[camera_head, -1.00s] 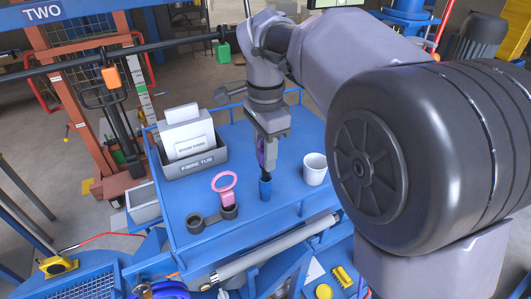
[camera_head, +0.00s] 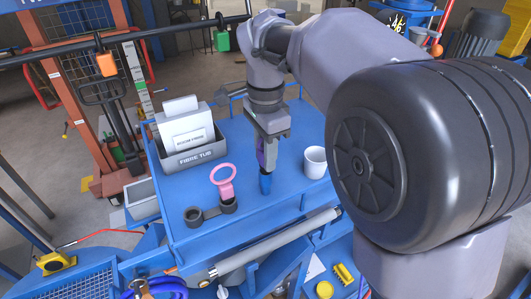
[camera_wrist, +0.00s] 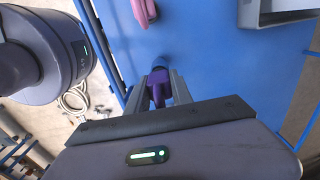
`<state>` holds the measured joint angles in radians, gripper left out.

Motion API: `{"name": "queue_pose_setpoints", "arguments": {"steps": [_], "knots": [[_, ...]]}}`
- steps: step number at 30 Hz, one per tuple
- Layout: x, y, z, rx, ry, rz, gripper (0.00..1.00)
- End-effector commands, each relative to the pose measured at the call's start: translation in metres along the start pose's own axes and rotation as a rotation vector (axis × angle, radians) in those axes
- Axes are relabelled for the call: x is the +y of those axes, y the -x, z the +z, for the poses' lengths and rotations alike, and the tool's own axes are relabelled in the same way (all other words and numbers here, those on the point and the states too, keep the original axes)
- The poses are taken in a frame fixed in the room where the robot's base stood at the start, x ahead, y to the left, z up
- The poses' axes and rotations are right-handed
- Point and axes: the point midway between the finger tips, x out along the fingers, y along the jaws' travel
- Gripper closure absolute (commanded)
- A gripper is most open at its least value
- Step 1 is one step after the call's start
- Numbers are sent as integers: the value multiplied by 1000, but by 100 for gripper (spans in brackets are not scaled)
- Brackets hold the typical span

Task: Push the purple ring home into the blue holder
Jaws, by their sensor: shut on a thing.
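The purple ring (camera_wrist: 158,83) is between my gripper's two fingers, seen mostly edge-on or hidden by them. My gripper (camera_head: 266,163) points down over the blue table and is shut on the ring. It also shows in the wrist view (camera_wrist: 159,92). The blue holder (camera_head: 266,184) stands upright on the table directly beneath the fingers. Its top also shows in the wrist view (camera_wrist: 159,62), just beyond the ring. The ring's lower end meets the holder's top in the picture; how deep it sits is hidden.
A white cup (camera_head: 314,162) stands close on the right. A grey fibre tub (camera_head: 194,155) with white packs is at the back left. The blue tabletop (camera_head: 240,140) is clear between them.

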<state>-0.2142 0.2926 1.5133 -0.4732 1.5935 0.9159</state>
Motion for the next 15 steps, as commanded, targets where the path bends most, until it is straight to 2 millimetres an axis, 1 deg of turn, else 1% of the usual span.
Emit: {"name": "queue_pose_setpoints", "arguments": {"steps": [15], "knots": [[0, -14, 0, 0, 0, 1, 100]]}}
